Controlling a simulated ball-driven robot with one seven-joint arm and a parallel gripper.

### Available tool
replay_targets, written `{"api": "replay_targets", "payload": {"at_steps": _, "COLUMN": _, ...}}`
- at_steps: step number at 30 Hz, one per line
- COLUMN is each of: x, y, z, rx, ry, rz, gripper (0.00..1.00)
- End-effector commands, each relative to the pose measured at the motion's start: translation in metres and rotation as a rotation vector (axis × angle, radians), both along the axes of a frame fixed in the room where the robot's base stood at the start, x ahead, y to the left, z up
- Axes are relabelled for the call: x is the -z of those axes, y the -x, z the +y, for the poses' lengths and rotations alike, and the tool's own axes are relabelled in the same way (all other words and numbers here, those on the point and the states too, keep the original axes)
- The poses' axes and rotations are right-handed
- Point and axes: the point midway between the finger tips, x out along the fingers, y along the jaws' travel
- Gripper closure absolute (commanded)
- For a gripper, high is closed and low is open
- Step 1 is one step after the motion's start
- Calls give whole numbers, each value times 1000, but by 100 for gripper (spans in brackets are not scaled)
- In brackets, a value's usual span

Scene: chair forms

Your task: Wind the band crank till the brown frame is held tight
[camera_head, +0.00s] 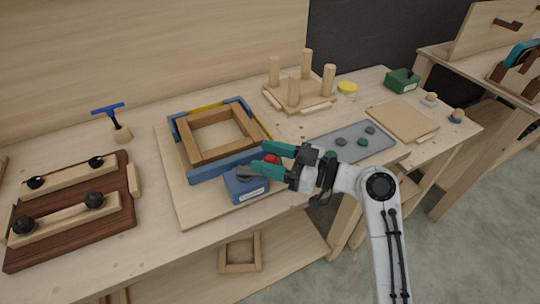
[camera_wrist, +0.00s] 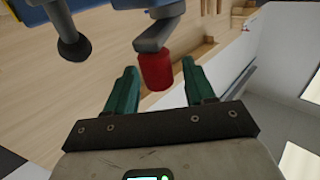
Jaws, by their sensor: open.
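The brown frame (camera_head: 188,147), a wooden square, lies inside blue corner pieces (camera_head: 225,166) with a yellow band (camera_head: 206,107) showing along the far side. The blue crank box (camera_head: 246,190) sits at the near right corner, with a white label on its front. Its grey crank arm (camera_wrist: 158,36) carries a red knob (camera_wrist: 156,72), also seen in the head view (camera_head: 271,159). My gripper (camera_head: 264,158) is open over the box. In the wrist view its green fingertips (camera_wrist: 160,66) stand either side of the red knob, with gaps on both sides. Band tension cannot be told.
A dark ball-ended lever (camera_wrist: 75,45) is left of the knob in the wrist view. A dark clamp board (camera_head: 75,222) lies at the left, a blue-handled tool (camera_head: 109,109) behind it. A pegged stand (camera_head: 300,98) and grey tray (camera_head: 351,147) are to the right.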

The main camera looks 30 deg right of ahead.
Motion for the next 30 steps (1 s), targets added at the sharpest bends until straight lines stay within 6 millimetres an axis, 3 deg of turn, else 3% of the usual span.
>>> {"api": "replay_targets", "payload": {"at_steps": 2, "x": 0, "y": 0, "z": 0, "rx": 0, "ry": 0, "rz": 0, "gripper": 47}}
{"api": "replay_targets", "payload": {"at_steps": 18, "x": 0, "y": 0, "z": 0, "rx": 0, "ry": 0, "rz": 0, "gripper": 99}}
{"api": "replay_targets", "payload": {"at_steps": 30, "x": 0, "y": -2, "z": 0, "rx": 5, "ry": 0, "rz": 1, "gripper": 100}}
